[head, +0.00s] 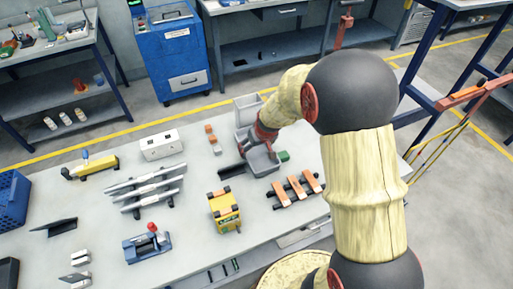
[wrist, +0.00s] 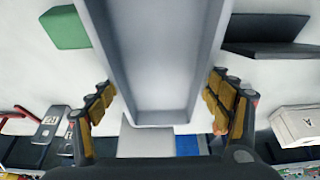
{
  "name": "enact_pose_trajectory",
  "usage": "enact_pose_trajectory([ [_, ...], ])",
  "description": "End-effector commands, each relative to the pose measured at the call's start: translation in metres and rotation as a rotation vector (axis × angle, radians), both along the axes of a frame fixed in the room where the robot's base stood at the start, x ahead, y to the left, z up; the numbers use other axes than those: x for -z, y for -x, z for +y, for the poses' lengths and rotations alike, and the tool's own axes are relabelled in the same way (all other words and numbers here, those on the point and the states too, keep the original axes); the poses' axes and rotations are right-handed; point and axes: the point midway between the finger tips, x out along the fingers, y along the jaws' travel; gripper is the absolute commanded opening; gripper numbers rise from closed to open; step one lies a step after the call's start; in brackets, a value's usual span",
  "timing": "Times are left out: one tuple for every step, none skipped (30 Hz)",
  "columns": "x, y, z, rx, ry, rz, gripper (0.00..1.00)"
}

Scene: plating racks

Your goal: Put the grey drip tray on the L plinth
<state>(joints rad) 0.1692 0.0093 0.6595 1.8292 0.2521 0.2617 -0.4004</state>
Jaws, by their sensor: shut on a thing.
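The grey drip tray (wrist: 160,60) fills the middle of the wrist view, its open trough lying between my fingers. In the head view, a grey tray part (head: 262,163) shows in front of my gripper (head: 264,136), between a dark angled piece and a green block. My gripper (wrist: 160,105) is shut on the tray, with one finger at each long side. I cannot tell from these views whether the tray touches the table. No plinth marked L can be made out; a pale grey box (head: 246,104) stands just behind my gripper, without a readable letter.
The green block (head: 284,156) is right of the tray, the dark angled piece (head: 231,171) left. Orange-topped bars (head: 297,189) and a yellow box (head: 225,210) stand nearer. A white box (head: 160,143) and grey rack (head: 146,190) are further left. A white block marked A (wrist: 298,125) shows right.

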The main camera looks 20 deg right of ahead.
Motion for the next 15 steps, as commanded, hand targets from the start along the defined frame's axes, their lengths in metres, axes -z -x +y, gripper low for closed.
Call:
enact_pose_trajectory([
  [0.0003, -0.0001, -0.0001, 0.0, 0.0, -0.001, 0.44],
  [0.0013, -0.0001, -0.0001, 0.0, 0.0, 0.0, 0.44],
  [0.0028, -0.0001, -0.0001, 0.0, 0.0, 0.0, 0.44],
  [0.0039, -0.0001, -0.0001, 0.0, 0.0, 0.0, 0.44],
  [0.0037, 0.0003, 0.0, 0.0, 0.0, 0.001, 0.8],
  [0.0032, 0.0003, 0.0, 0.0, 0.0, 0.001, 0.82],
  [0.0029, 0.0003, 0.0, 0.0, 0.0, 0.001, 0.84],
  [0.0029, 0.0003, 0.0, 0.0, 0.0, 0.001, 0.86],
  [0.0028, 0.0003, 0.0, 0.0, 0.0, 0.001, 0.88],
  [0.0028, 0.0002, 0.0, 0.0, 0.0, 0.001, 0.9],
  [0.0028, 0.0003, 0.0, 0.0, 0.0, 0.001, 0.91],
  [0.0028, 0.0003, 0.0, 0.0, 0.0, 0.001, 0.94],
  [0.0028, 0.0003, 0.0, 0.0, 0.0, 0.001, 0.95],
  [0.0028, 0.0002, 0.0, 0.0, 0.0, 0.001, 0.97],
  [0.0028, 0.0003, 0.0, 0.0, 0.0, 0.001, 0.97],
])
